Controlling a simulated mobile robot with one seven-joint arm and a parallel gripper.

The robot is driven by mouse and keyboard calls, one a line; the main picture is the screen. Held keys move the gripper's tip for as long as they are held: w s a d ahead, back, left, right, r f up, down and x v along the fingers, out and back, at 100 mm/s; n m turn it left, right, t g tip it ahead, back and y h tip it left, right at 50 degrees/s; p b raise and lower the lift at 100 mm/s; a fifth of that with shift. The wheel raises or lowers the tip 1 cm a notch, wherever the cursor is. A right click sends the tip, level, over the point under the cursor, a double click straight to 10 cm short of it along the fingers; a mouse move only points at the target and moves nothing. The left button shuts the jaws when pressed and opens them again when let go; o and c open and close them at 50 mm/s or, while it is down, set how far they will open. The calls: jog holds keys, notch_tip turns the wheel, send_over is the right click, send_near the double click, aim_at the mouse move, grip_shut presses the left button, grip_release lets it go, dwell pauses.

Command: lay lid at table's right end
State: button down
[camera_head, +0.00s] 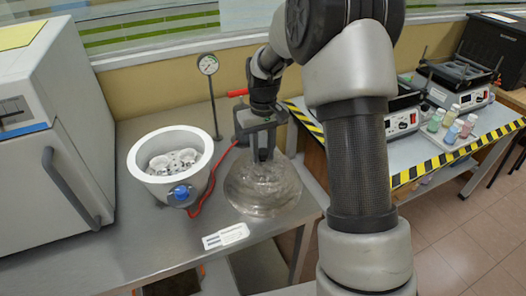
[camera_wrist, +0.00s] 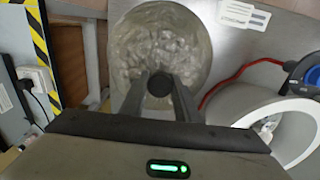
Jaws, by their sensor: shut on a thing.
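The lid (camera_head: 262,192) is a round, clear, glass-like dome. It is at the right end of the grey metal table (camera_head: 120,255), to the right of the white-rimmed pot. My gripper (camera_head: 262,155) points down over its middle and is shut on its dark knob. In the wrist view the lid (camera_wrist: 150,35) lies just beyond my gripper (camera_wrist: 160,88), with the round knob between the fingers. I cannot tell whether the lid's rim touches the table. The open pot (camera_head: 146,180) holds pale rounded pieces and has a blue knob on its side.
A white card (camera_head: 226,236) lies in front of the lid. A gauge on a stand (camera_head: 208,65) rises behind the pot. A large grey cabinet (camera_head: 45,150) fills the left. A second table (camera_head: 425,155), edged with striped tape, holds instruments and small bottles at right.

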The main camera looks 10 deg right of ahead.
jog(key=c, duration=1.4)
grip_release()
jog(key=shift+o, duration=0.2)
